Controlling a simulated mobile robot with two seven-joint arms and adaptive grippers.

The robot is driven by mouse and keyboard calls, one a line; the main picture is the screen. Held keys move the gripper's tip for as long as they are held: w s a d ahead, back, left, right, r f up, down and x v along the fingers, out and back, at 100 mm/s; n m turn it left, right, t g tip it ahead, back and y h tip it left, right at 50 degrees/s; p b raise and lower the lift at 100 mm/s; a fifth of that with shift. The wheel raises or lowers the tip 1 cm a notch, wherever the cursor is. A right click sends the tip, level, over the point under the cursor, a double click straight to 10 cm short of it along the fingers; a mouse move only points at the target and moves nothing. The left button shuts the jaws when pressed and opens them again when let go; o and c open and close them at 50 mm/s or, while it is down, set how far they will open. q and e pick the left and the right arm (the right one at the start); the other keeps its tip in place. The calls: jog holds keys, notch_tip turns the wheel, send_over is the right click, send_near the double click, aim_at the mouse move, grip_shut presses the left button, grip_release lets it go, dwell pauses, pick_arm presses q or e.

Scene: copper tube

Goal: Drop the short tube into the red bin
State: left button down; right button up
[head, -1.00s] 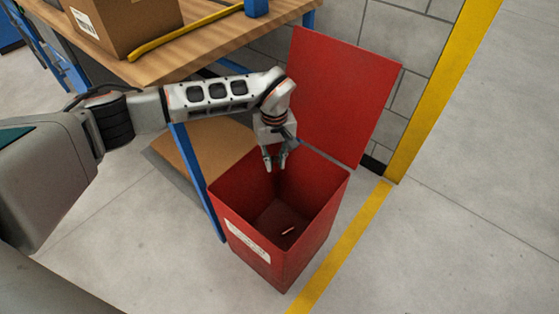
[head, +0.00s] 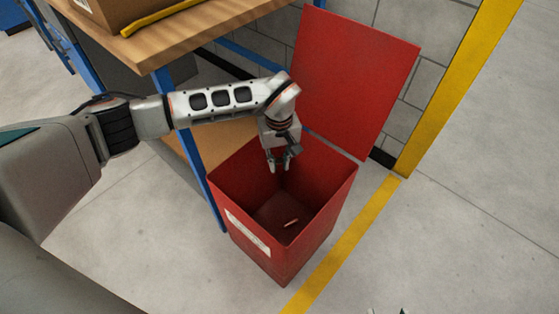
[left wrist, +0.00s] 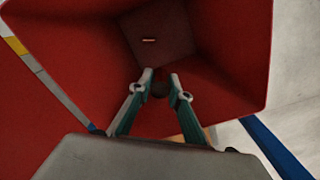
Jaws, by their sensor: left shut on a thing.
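The red bin (head: 330,195) stands open, with its lid tilted back. My left gripper (head: 279,167) points down at the bin's mouth, near its back-left side. It also shows in the left wrist view (left wrist: 161,76), shut on a small dark rounded thing (left wrist: 160,89) between its fingers, which looks like the short tube seen end-on, mostly hidden. A small copper-coloured piece (head: 291,223) lies on the bin's floor, apart from the gripper, and shows in the left wrist view too (left wrist: 148,40). Dark tips at the bottom edge may be my right gripper (head: 387,311); its jaws are cut off.
A wooden-topped bench (head: 190,40) with blue legs stands left of the bin, with a cardboard box (head: 115,12) on it. The raised lid (head: 355,85) stands behind the bin by a block wall. Open floor lies to the right, past a yellow line (head: 340,250).

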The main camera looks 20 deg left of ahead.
aim_at(279, 161)
pick_arm(q)
jog(key=c, duration=1.8)
grip_release()
jog(key=shift+r, duration=3.75)
